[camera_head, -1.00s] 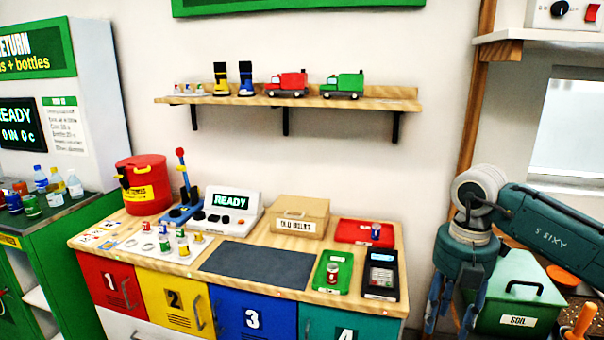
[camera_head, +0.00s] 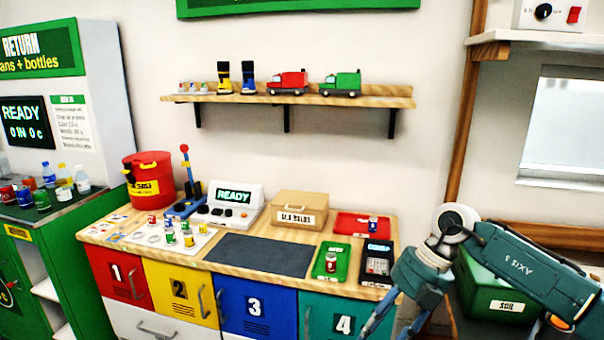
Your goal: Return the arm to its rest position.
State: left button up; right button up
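My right arm comes in from the right edge, a teal arm with a grey joint, bent downward in front of the green soil box. My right gripper (camera_head: 382,322) points down at the lower edge, beside the teal locker 4. Its fingertips are partly cut off by the frame, so I cannot tell whether it is open or shut. I see nothing clearly held in it. My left arm and gripper are not in view.
The wooden counter (camera_head: 330,288) carries a dark mat (camera_head: 262,254), a green tray (camera_head: 322,274), a red tray (camera_head: 345,226), a card terminal (camera_head: 378,262) and a cardboard box (camera_head: 299,211). A green soil box (camera_head: 475,285) stands behind my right arm. The mat is clear.

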jog(key=a+f+y, duration=0.2)
jog(key=a+y, duration=0.2)
jog(key=a, duration=0.5)
jog(key=w+a+f+m+t+y, duration=0.4)
jog(key=w+f+m+t+y, duration=0.25)
jog(key=w, duration=0.25)
jog(key=s+d+f+m+t+h, duration=0.2)
jog(key=d+f+m+h, duration=0.15)
jog(key=f, duration=0.55)
jog(key=s+d+f+m+t+h, duration=0.1)
jog(key=d+f+m+t+h, duration=0.3)
jog(key=f, duration=0.6)
jog(key=s+d+f+m+t+h, duration=0.1)
jog(key=s+d+f+m+h, duration=0.1)
jog(key=d+f+m, duration=0.55)
jog(key=s+d+f+m+g+h, duration=0.1)
jog(key=s+d+f+g+h, duration=0.1)
jog(key=s+f, duration=0.7)
jog(key=s+d+f+m+g+h, duration=0.1)
jog(key=s+d+f+g+h, duration=0.15)
jog(key=s+f, duration=0.65)
jog(key=s+d+f+m+g+h, duration=0.1)
jog(key=s+f+g, duration=0.2)
jog(key=s, duration=1.2)
jog(key=s+d+f+m+g+h, duration=0.1)
jog(key=s+f+g, duration=0.2)
jog(key=s+f, duration=0.5)
jog(key=s, duration=0.8)
jog(key=shift+g, duration=0.3)
